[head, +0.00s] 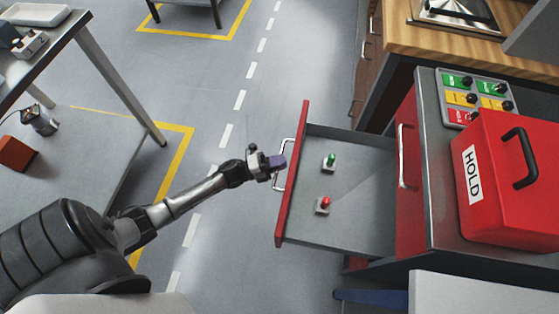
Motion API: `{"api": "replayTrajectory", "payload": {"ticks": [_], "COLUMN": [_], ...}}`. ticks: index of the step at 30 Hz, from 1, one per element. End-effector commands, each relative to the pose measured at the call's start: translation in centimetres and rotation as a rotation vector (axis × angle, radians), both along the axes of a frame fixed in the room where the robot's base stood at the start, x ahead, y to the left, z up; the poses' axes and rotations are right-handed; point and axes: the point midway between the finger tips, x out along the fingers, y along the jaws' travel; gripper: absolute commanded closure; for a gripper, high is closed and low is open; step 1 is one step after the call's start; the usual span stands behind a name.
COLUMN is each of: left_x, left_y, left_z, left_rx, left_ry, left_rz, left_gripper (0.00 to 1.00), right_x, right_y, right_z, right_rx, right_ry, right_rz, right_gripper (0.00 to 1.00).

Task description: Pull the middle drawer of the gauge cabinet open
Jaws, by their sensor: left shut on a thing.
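The gauge cabinet (424,190) stands at the right, with a grey top and red drawer fronts. Its middle drawer (350,185) is pulled well out to the left, showing its grey inside. In it stand a small piece with a green knob (330,162) and one with a red knob (323,205). My left gripper (277,163) is shut on the silver bar handle (277,186) of that drawer, outside its red front. The upper drawer, with its own silver handle (402,157), is shut. The lower part of the cabinet is mostly hidden. My right gripper is not in view.
A red box marked HOLD (500,205) and a tray of coloured labels and black knobs (462,97) sit on the cabinet. A wooden-topped counter (420,42) stands behind. A workbench (60,45) is at the left. The floor left of the drawer is clear.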

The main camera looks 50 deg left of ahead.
Motion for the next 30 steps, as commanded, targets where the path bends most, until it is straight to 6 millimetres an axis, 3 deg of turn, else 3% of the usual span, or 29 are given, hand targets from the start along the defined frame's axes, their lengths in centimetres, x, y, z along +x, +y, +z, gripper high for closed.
{"api": "replayTrajectory", "payload": {"ticks": [13,14,21,30], "left_x": [0.02,0.02,0.02,-0.25], "left_y": [-0.03,-0.02,-0.02,0.15], "left_z": [0.04,0.04,0.02,-0.09], "left_rx": [0.001,0.001,0.0,0.001], "left_ry": [-0.001,-0.001,0.0,0.001], "left_rz": [-0.007,-0.007,-0.006,-0.005], "left_gripper": [1.0,0.85,0.63,0.63], "right_x": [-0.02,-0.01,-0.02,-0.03], "right_y": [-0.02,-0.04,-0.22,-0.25], "right_z": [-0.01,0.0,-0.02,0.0], "right_rx": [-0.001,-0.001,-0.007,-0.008], "right_ry": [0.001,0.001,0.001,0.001], "right_rz": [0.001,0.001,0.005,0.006], "right_gripper": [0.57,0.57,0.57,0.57]}}
